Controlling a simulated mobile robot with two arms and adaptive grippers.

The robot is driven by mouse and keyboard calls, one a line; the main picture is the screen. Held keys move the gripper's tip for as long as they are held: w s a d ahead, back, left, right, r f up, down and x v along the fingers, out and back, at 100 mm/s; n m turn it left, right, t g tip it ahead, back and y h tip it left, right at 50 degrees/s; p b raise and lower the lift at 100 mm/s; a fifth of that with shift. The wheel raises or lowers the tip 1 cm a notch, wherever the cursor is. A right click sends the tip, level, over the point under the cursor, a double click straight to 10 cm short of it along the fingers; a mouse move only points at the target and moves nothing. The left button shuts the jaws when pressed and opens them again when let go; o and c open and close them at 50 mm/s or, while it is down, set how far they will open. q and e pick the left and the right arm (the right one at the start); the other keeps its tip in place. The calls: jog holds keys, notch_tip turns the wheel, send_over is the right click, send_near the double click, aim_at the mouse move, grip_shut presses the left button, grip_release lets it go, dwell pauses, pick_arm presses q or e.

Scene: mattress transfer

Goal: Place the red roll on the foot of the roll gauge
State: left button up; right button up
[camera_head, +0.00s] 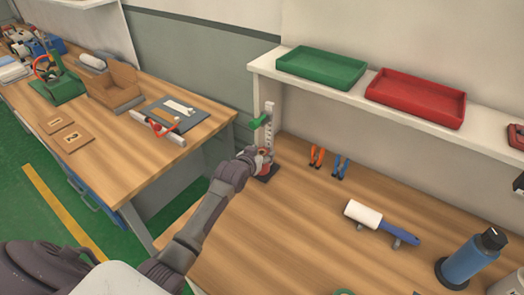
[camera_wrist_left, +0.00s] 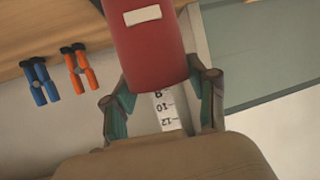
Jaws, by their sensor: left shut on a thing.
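The red roll (camera_wrist_left: 142,50) fills the upper middle of the left wrist view, with a pale label on its side. My left gripper (camera_wrist_left: 160,92) is shut on it, one finger on each side. The roll gauge (camera_head: 269,108) is a white upright scale with a green slider (camera_head: 259,121). Its numbered scale (camera_wrist_left: 166,110) shows behind the roll in the wrist view. Whether the roll touches the foot cannot be told. My right gripper is not in view.
Orange pliers (camera_head: 317,156) and blue pliers (camera_head: 340,166) hang or stand right of the gauge. A white-and-blue roller (camera_head: 380,221) and a blue bottle (camera_head: 470,261) are on the bench. Green (camera_head: 321,68) and red (camera_head: 416,97) trays sit on the shelf above.

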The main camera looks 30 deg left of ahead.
pick_arm(q)
jog(key=shift+w, duration=0.15)
jog(key=shift+f, duration=0.15)
jog(key=o, duration=1.4)
jog(key=shift+c, duration=0.2)
jog(key=b+v, duration=0.1)
jog(key=v, duration=1.1)
jog(key=shift+a, duration=0.1)
